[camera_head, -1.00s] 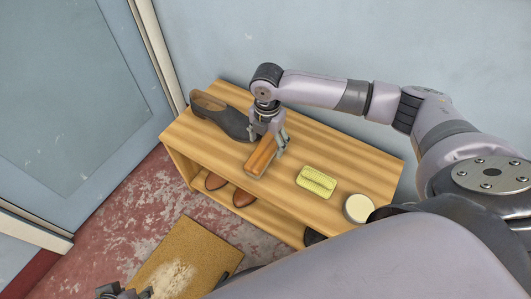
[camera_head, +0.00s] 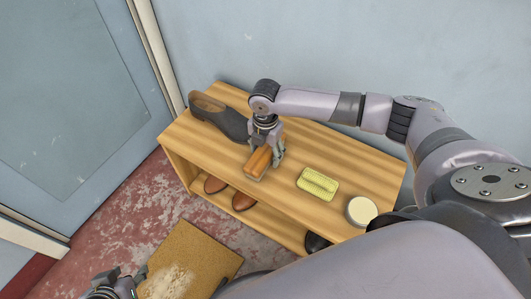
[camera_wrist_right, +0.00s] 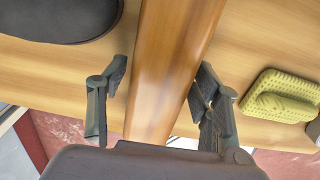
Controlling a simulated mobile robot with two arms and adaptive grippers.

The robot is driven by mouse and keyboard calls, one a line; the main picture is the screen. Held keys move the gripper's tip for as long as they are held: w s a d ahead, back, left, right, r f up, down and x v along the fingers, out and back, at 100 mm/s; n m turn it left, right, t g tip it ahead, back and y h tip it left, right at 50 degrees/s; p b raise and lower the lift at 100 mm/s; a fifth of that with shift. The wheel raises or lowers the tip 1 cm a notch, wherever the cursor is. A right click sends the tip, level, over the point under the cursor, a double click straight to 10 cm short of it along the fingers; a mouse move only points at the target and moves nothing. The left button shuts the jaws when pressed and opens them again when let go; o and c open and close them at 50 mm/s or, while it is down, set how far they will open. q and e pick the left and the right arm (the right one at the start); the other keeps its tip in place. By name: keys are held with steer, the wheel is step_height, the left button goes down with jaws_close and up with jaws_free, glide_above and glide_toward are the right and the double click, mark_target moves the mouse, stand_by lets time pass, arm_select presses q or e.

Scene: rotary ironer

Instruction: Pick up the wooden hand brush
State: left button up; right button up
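The wooden hand brush (camera_head: 258,162) lies on top of the wooden shoe bench, to the right of a dark shoe. My right gripper (camera_head: 265,153) is at the brush from above. In the right wrist view the brown brush (camera_wrist_right: 168,65) runs between the two fingers of my right gripper (camera_wrist_right: 162,82). The fingers are spread on either side of it, with a small gap at the left finger. My left gripper (camera_head: 126,276) is at the lower left, low over the floor beside a brown mat, with its fingers apart and empty.
The bench (camera_head: 335,158) also carries the dark shoe (camera_head: 220,115), a yellow-green brush or sponge (camera_head: 318,184) and a round pale tin (camera_head: 361,210). Brown shoes (camera_head: 243,200) stand on the lower shelf. A dusty mat (camera_head: 195,258) lies in front. A wall is behind.

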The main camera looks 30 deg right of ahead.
steer(key=c, duration=1.1)
steer(key=shift+o, duration=0.2)
steer(key=shift+r, duration=0.15)
steer(key=shift+r, duration=0.15)
step_height(320, 180, up, 2)
steer(key=shift+r+p, duration=0.25)
steer(key=shift+p, duration=0.35)
arm_select(q)
steer(key=s+a+g+p, duration=0.2)
steer(key=s+g, duration=0.1)
steer(key=s, duration=0.2)
arm_select(e)
step_height(320, 180, up, 7)
steer(key=shift+w+r, duration=0.1)
steer(key=shift+r, duration=0.05)
step_height(320, 180, up, 8)
steer(key=r+p, duration=0.1)
steer(key=p, duration=0.1)
glide_above(265, 149)
arm_select(q)
steer(key=s+x, duration=0.1)
steer(key=x, duration=0.8)
steer(key=shift+f+y+p, duration=0.25)
steer(key=shift+y+p, duration=0.05)
arm_select(e)
steer(key=shift+r, duration=0.35)
arm_select(q)
steer(key=shift+d, duration=0.2)
